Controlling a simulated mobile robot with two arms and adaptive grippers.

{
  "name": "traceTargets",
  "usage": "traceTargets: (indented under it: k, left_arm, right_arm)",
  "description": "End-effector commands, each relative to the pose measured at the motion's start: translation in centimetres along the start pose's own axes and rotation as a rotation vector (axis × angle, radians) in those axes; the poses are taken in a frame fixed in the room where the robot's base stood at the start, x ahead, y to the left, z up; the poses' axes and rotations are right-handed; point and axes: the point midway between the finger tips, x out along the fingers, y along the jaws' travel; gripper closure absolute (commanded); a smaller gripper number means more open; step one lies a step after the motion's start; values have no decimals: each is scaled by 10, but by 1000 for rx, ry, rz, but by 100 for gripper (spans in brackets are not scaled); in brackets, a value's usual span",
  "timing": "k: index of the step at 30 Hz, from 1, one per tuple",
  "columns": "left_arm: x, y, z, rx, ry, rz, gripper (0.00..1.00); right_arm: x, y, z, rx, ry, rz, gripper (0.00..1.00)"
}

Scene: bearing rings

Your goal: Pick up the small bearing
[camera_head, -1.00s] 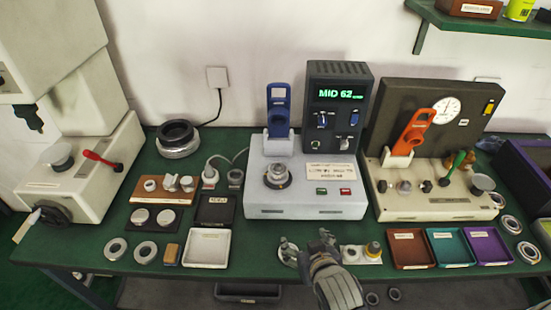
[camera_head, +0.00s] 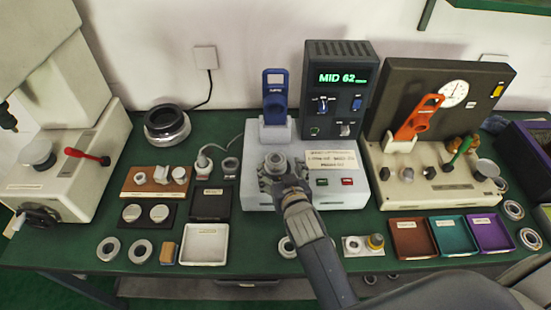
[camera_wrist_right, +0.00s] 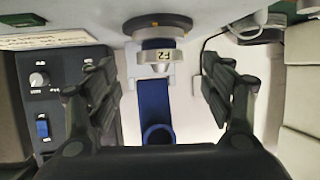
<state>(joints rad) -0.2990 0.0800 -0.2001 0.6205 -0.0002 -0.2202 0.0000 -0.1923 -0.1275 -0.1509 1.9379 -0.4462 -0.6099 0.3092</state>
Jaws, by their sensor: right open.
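A small metal bearing (camera_head: 276,163) sits on the spindle of the white test station (camera_head: 260,198) in the middle of the table. In the right wrist view the bearing (camera_wrist_right: 160,58) is a silver ring with a short dark marking, against a dark round flange. My right gripper (camera_head: 272,177) is at the front of the bearing in the head view and partly covers its lower part. In the wrist view the right gripper (camera_wrist_right: 162,85) is open, with one finger on each side of the bearing and gaps on both sides. My left gripper is not in view.
Behind the bearing stand a blue handled tool (camera_head: 275,90) and a dark display box (camera_head: 337,75) reading MID 62. Brown (camera_head: 413,238), teal (camera_head: 453,236) and purple (camera_head: 490,234) trays lie right. Several loose rings, including a ring (camera_head: 108,248), lie along the table's front.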

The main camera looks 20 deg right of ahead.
Motion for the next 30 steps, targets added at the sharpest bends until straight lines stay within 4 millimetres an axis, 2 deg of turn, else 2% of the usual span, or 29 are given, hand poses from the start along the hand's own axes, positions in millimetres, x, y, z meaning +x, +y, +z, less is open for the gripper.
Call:
traceTargets:
  k: [7, 12, 23, 30]
  left_arm:
    - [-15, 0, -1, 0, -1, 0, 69]
    - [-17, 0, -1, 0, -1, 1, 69]
    - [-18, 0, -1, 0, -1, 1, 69]
    - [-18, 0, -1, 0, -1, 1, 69]
  right_arm:
    - [26, 0, -6, 0, -1, 1, 26]
    - [43, 0, -4, -1, 0, 1, 26]
    - [49, 0, -3, 0, 0, 0, 26]
    - [49, 0, -3, 0, 0, 0, 80]
